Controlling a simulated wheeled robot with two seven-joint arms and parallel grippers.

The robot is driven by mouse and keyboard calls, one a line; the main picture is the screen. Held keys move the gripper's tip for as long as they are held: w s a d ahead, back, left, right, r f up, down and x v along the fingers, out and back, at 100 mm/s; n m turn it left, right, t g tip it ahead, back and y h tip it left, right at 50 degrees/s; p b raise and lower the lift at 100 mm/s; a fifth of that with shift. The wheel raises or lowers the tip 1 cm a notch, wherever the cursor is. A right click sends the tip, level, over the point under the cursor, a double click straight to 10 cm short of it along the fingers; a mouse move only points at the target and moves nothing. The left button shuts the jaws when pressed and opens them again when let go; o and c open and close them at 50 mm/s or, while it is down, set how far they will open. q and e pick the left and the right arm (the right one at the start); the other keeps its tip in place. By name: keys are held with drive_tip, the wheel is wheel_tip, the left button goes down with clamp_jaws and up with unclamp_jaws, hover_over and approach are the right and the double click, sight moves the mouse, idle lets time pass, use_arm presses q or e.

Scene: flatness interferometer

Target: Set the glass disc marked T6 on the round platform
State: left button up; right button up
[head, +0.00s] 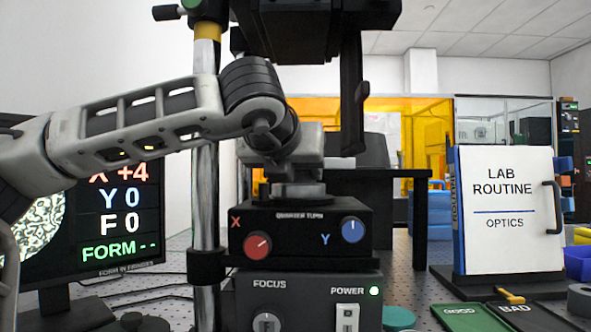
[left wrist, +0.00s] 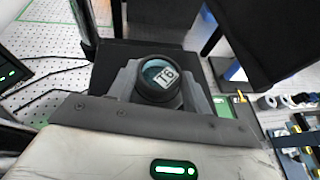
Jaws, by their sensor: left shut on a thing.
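My left gripper (head: 298,186) is over the black instrument box (head: 300,238) with the X and Y knobs, low and close to its top. It is shut on the glass disc (left wrist: 156,80), which shows in the left wrist view between the two grey fingers. The disc has a dark rim and a white label that reads T6, seen tilted. Whether the disc touches anything below is not clear. My right gripper is not in view.
A chrome post (head: 206,160) stands just left of the box, and a black optical head (head: 310,30) hangs above. A monitor (head: 115,215) is at left, reading X +4, Y 0, F 0. At right are a Lab Routine board (head: 508,210) and green GOOD and black BAD trays (head: 465,318).

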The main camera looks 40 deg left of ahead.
use_arm(q)
drive_tip(key=shift+f, duration=0.1)
drive_tip(key=o, duration=1)
drive_tip(key=shift+s+d+r, duration=0.1)
drive_tip(key=shift+s+r, duration=0.05)
drive_tip(key=shift+r, duration=0.15)
drive_tip(key=v, duration=1.1)
drive_tip(key=shift+s+d, duration=0.1)
drive_tip(key=shift+s, duration=0.15)
